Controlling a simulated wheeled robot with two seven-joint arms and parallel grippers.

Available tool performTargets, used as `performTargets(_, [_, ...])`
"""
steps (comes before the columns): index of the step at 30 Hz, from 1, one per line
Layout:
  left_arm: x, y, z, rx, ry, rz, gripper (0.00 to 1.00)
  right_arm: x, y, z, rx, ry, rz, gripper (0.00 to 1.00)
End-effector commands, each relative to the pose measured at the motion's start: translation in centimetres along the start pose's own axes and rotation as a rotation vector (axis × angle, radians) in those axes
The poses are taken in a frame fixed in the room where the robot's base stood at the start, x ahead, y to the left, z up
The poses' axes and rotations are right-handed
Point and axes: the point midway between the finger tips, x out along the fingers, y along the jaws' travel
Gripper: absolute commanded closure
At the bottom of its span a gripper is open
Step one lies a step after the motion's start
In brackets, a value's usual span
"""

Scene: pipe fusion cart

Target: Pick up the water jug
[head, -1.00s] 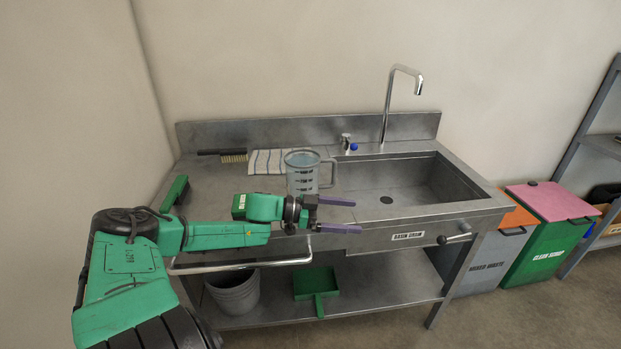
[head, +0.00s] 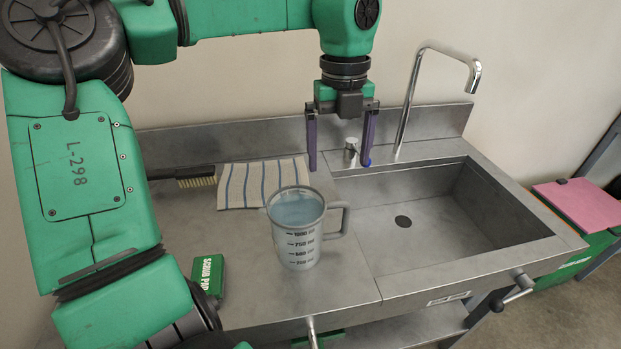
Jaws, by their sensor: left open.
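The water jug (head: 297,241) is a translucent grey measuring jug with dark volume marks and bluish water inside. It stands upright on the steel counter, left of the sink, with its handle (head: 343,219) to the right. My left gripper (head: 339,165) is open, its two purple fingers pointing down. In the picture it appears above and to the right of the jug, in front of the tap base. Nothing is between its fingers except the view of the counter's back area. It is apart from the jug. My right gripper is not in view.
The sink basin (head: 430,225) lies right of the jug, with a tall tap (head: 408,105) behind it. A striped cloth (head: 262,180) and a brush (head: 190,177) lie behind the jug. A green scrub pad (head: 208,275) lies to its left. Counter in front of the jug is clear.

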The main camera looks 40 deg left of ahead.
Motion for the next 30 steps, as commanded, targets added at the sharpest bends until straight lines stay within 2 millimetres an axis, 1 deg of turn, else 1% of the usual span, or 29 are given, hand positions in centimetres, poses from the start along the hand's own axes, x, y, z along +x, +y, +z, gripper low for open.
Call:
performTargets(2, [0.3, 0.1, 0.0, 0.004, -0.016, 0.018, 0.00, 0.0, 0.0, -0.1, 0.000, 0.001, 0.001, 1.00])
performTargets(4, [1.5, 0.2, 0.0, 0.006, -0.013, 0.020, 0.00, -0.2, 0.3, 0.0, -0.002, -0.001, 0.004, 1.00])
performTargets(9, [5.9, 0.2, 0.0, 0.005, -0.009, 0.018, 0.00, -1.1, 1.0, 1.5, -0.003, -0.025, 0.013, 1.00])
performTargets(12, [8.0, 0.2, 0.1, 0.004, -0.010, 0.015, 0.00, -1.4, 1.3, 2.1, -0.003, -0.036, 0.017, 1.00])
performTargets(17, [10.0, 0.1, 0.2, 0.003, -0.009, 0.015, 0.00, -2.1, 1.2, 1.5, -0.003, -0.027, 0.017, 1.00])
performTargets(20, [11.8, -0.1, 0.5, 0.004, -0.007, 0.017, 0.00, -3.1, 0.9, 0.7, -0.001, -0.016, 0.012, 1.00])
performTargets(22, [13.3, -0.1, 0.5, 0.003, -0.009, 0.016, 0.00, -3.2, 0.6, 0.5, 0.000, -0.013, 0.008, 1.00])
performTargets(25, [14.3, -0.2, 0.5, 0.003, -0.010, 0.013, 0.00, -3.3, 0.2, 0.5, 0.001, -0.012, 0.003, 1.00])
performTargets(30, [14.5, -0.2, 0.6, 0.003, -0.012, 0.011, 0.00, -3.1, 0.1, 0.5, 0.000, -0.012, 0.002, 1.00])
